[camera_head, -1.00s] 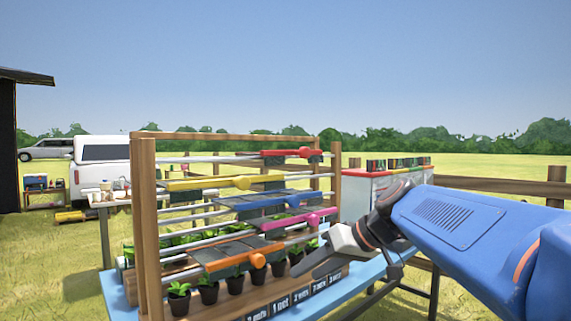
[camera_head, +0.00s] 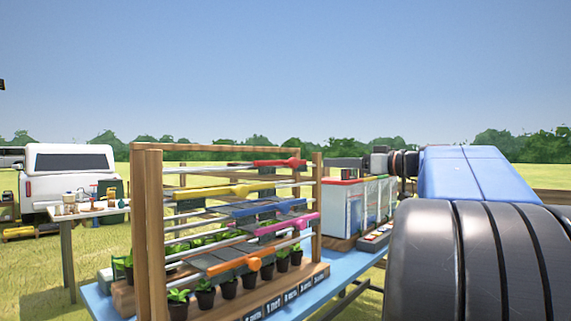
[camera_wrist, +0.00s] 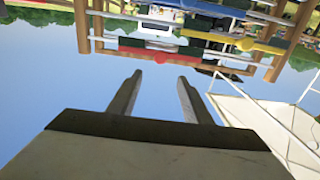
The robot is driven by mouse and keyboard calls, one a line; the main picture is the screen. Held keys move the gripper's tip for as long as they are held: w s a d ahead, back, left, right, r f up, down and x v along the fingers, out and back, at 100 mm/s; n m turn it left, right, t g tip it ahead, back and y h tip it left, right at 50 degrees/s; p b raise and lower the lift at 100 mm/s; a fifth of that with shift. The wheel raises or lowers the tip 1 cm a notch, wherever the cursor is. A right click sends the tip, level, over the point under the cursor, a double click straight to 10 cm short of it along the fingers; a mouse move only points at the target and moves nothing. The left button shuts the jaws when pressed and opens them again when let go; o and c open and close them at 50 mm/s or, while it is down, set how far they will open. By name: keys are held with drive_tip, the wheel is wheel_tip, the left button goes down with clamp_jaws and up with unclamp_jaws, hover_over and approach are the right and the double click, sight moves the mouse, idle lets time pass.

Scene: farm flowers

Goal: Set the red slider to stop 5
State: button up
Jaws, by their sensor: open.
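The red slider (camera_head: 280,162) lies on the top rail of the wooden rack (camera_head: 152,230), toward the right end, with its knob near the right post. In the wrist view, which looks upside down, the red slider (camera_wrist: 150,54) lies across the rack beyond my fingertips. My gripper (camera_wrist: 160,78) is open and empty, its two dark fingers apart against the sky, not touching the slider. In the head view my arm reaches in from the right, its wrist at rail height right of the rack. Stop numbers on the red rail cannot be read.
Yellow (camera_head: 225,190), blue (camera_head: 270,208), pink (camera_head: 290,222) and orange (camera_head: 235,265) sliders sit on lower rails. Potted seedlings (camera_head: 228,287) stand below. A white box (camera_head: 345,208) is right of the rack on the blue table (camera_head: 340,265). Open sky lies above the rack.

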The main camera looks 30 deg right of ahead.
sight(296, 162)
drive_tip(key=x, duration=1.7)
drive_tip(key=shift+f, duration=0.1)
